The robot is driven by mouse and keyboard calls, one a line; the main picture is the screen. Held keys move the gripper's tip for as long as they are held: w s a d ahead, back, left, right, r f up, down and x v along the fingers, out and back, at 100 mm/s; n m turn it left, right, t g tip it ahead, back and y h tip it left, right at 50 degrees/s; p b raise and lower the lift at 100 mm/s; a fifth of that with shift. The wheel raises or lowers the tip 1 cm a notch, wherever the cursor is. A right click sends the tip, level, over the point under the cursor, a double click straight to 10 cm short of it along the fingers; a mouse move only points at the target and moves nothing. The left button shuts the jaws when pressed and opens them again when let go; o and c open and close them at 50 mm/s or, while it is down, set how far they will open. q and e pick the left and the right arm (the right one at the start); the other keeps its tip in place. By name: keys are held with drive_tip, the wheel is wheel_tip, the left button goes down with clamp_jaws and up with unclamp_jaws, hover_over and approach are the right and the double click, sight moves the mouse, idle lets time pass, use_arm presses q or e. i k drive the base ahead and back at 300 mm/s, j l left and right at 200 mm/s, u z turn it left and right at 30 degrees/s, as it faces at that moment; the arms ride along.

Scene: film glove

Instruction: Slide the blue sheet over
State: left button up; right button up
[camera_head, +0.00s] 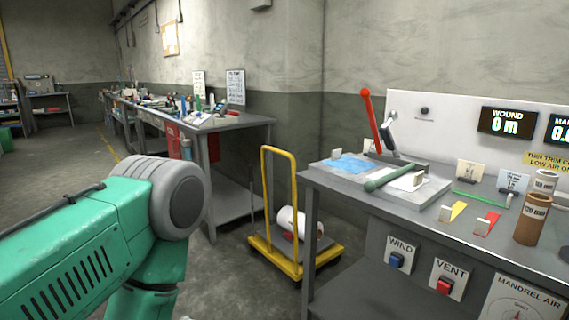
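The blue sheet (347,166) lies flat on a grey plate at the left end of the right-hand bench (330,187). A red-handled lever (370,120) stands upright and tilted just behind it. A dark green handle (390,179) lies in front and to the right of the sheet. A green and grey link of my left arm fills the lower left of the view, well apart from the sheet. Neither of my grippers shows.
A yellow-handled trolley (272,252) carrying a white roll (291,221) stands on the floor beside the bench. A long cluttered workbench (236,122) runs along the back wall. A brown cylinder (530,219) stands at the right. Open floor lies at the left.

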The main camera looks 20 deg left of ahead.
sight(347, 164)
drive_tip(key=u, duration=0.1)
drive_tip(key=i+j+z, duration=0.2)
drive_tip(key=z, duration=0.25)
drive_tip(key=i+j+z, duration=0.15)
drive_tip(key=z, duration=0.3)
drive_tip(key=i+j+z, duration=0.1)
drive_tip(key=j+z, duration=0.35)
